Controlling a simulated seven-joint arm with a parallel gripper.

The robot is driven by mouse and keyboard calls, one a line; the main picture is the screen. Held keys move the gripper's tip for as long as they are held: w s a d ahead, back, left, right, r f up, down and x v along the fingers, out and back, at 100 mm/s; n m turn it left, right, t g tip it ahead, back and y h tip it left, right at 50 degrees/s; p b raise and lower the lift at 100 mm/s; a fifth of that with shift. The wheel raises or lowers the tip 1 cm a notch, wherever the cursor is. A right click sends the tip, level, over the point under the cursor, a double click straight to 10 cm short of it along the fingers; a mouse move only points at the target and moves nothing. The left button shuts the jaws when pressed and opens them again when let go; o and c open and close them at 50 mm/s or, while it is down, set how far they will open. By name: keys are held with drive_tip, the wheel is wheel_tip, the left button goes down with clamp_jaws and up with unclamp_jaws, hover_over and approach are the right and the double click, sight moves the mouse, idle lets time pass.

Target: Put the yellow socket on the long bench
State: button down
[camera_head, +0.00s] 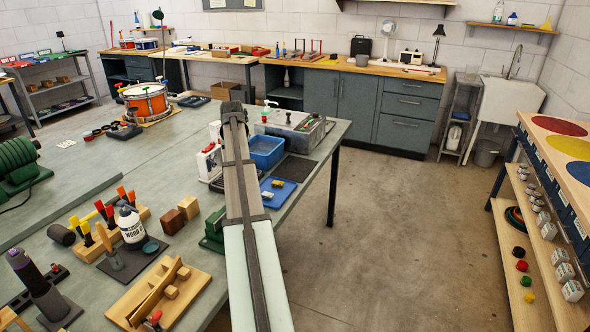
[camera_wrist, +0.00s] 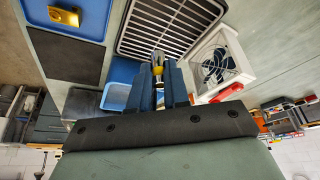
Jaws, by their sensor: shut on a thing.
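In the wrist view my gripper (camera_wrist: 158,85) has its two blue fingers shut on a small metal piece with a yellow band, which looks like the yellow socket (camera_wrist: 158,66). A dark slatted grate (camera_wrist: 165,30) shows beyond the fingertips. The fingers and the held piece are hidden behind my arm in the head view. The large grey-green bench (camera_head: 85,200) fills the left and middle of the head view. A blue mat (camera_head: 285,198) with yellow pieces lies on it, right of my arm; it also shows in the wrist view (camera_wrist: 90,25).
A blue bin (camera_head: 265,152) and a grey clear-sided case (camera_head: 300,130) stand right of my arm. A white box (camera_head: 208,162) stands at its left; tools, wooden blocks and a glue bottle (camera_head: 131,227) stand nearer. Bare bench surface shows at left, before the orange drum (camera_head: 146,101).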

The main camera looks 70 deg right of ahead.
drive_tip(key=s+d+f+m+g, duration=0.15)
drive_tip(key=s+d, duration=0.25)
drive_tip(key=d, duration=0.4)
drive_tip(key=s+d+m+h, duration=0.1)
drive_tip(key=s+d+m, duration=0.25)
drive_tip(key=d, duration=0.35)
drive_tip(key=s+d+f+m+g, duration=0.1)
drive_tip(key=s+d+m, duration=0.1)
drive_tip(key=s+d, duration=0.45)
drive_tip(key=shift+w+d+f+m+g, duration=0.25)
drive_tip(key=shift+f+m, duration=0.3)
drive_tip(key=shift+f, duration=1)
drive_tip(key=shift+w+d+f+m+g, duration=0.25)
drive_tip(key=shift+f+m, duration=0.35)
drive_tip(key=shift+f, duration=0.95)
drive_tip(key=shift+w+d+f+m+g, duration=0.1)
drive_tip(key=shift+d+f+m+g, duration=0.3)
drive_tip(key=shift+f, duration=1.15)
drive_tip(key=shift+f, duration=0.15)
drive_tip(key=c, duration=1.1)
unclamp_jaws()
